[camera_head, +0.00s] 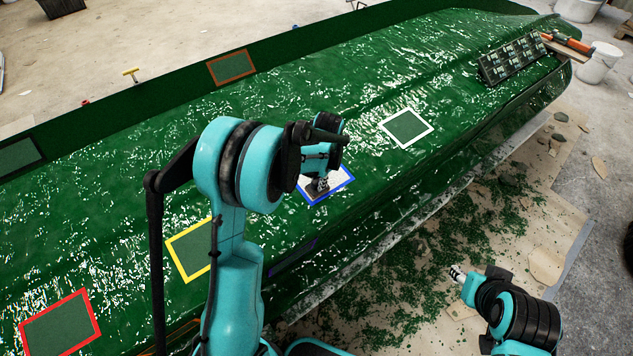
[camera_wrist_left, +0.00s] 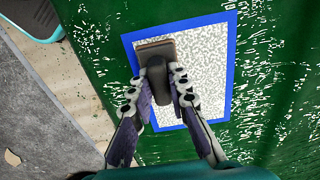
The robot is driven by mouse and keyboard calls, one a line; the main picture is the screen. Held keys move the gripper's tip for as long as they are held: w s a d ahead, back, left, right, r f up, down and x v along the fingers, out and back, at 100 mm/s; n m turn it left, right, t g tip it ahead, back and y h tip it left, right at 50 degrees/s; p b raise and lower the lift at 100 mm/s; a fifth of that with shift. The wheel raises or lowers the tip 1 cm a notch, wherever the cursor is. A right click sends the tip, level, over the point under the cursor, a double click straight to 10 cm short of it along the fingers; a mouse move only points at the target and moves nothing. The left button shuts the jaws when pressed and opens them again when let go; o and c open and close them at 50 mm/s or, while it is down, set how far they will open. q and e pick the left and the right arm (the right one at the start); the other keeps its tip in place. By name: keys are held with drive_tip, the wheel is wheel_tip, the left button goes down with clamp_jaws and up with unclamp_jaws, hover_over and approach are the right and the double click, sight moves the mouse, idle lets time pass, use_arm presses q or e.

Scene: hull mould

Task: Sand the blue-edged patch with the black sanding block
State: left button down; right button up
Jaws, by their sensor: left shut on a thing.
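The blue-edged patch (camera_wrist_left: 205,70) has a speckled white and grey face and lies on the green hull; in the head view the blue-edged patch (camera_head: 342,182) is partly hidden by my left arm. My left gripper (camera_wrist_left: 160,80) is shut on the dark handle of the sanding block (camera_wrist_left: 154,46), which has a brownish base. The block is over the patch's upper left part in the wrist view; I cannot tell if it touches. My right gripper (camera_head: 457,274) hangs off the hull's near side, over the littered floor, and its fingers are too small to judge.
Other framed patches on the hull are white (camera_head: 406,128), yellow (camera_head: 194,250), red (camera_head: 60,322) and orange (camera_head: 232,67). A dark rack (camera_head: 511,59) sits at the far right end of the hull. Green scraps (camera_head: 420,240) litter the floor beside it.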

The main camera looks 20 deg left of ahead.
use_arm(q)
drive_tip(key=shift+r, duration=0.1)
drive_tip(key=r+p, duration=0.1)
drive_tip(key=r, duration=0.1)
drive_tip(key=r+p, duration=0.2)
drive_tip(key=d+r+p, duration=0.1)
drive_tip(key=r, duration=0.1)
drive_tip(key=shift+s+r+p, duration=0.25)
drive_tip(key=shift+r+p, duration=0.05)
drive_tip(key=shift+r, duration=0.1)
drive_tip(key=shift+a, duration=0.1)
